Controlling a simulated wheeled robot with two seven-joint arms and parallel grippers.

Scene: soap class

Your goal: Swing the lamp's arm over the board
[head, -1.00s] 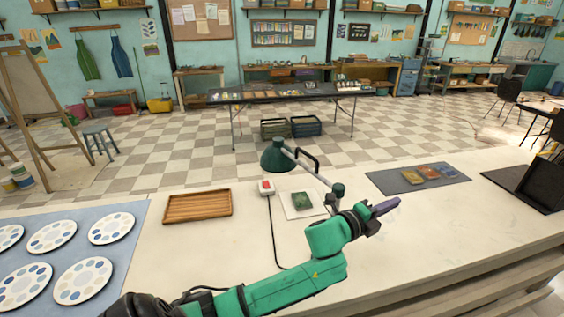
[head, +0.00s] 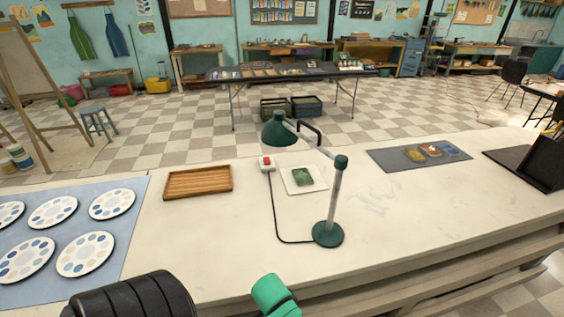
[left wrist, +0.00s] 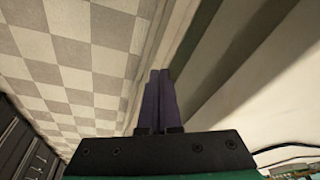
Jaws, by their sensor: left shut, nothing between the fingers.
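The desk lamp has a green round base (head: 328,234), a grey upright post and a grey arm (head: 318,147) that reaches back and left to a green shade (head: 280,130). A black handle (head: 312,130) rises from the arm. A pale square board (head: 318,186) lies left of the post with a green block (head: 302,176) on it. The shade appears beyond the board's back-left side in the head view. My left gripper (left wrist: 160,72) is shut and empty in the left wrist view, off the counter's edge. The head view shows only part of my left arm, at the bottom. My right gripper is out of view.
A red-buttoned switch (head: 266,162) joins the lamp by a black cord. A wooden tray (head: 197,182) lies to the left, a blue mat with paint palettes farther left. A grey mat (head: 385,160) with several coloured blocks lies right.

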